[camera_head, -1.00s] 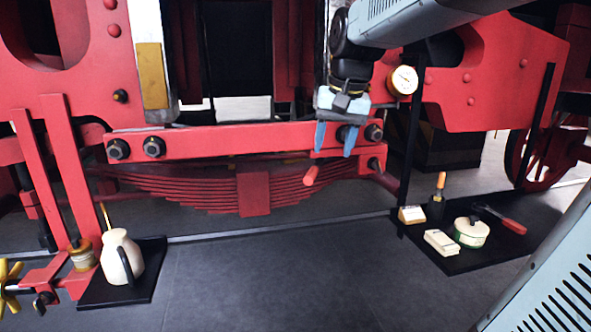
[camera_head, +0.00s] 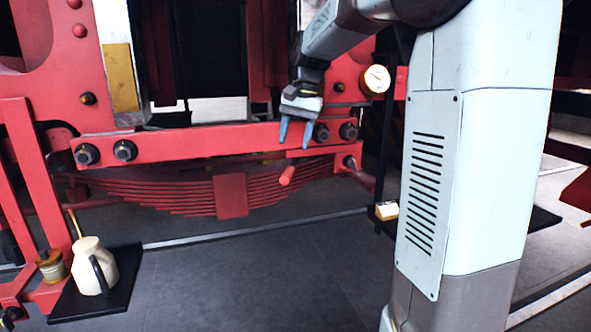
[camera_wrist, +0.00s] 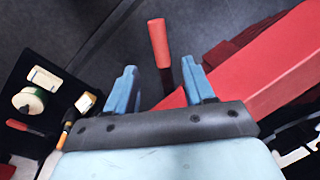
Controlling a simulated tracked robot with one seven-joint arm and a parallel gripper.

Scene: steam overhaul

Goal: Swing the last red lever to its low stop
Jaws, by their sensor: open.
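A short red lever grip (camera_head: 287,176) sticks out towards me below the right part of a red horizontal bar (camera_head: 200,143). In the wrist view the red grip (camera_wrist: 158,42) appears beyond the fingers and roughly between them in the picture. Where its lever joins the frame is hidden. My gripper (camera_head: 296,142) hangs in front of the bar, fingers pointing down, just above the grip. Its two blue fingers are apart with nothing between them; the gap also shows in the wrist view (camera_wrist: 160,68). I see no contact with the grip.
Large bolts (camera_head: 349,131) stand out from the bar, with a white dial gauge (camera_head: 376,79) above right. A leaf spring (camera_head: 150,192) lies behind and below. A cream jug (camera_head: 93,265) stands on a black mat at left. The floor between is clear.

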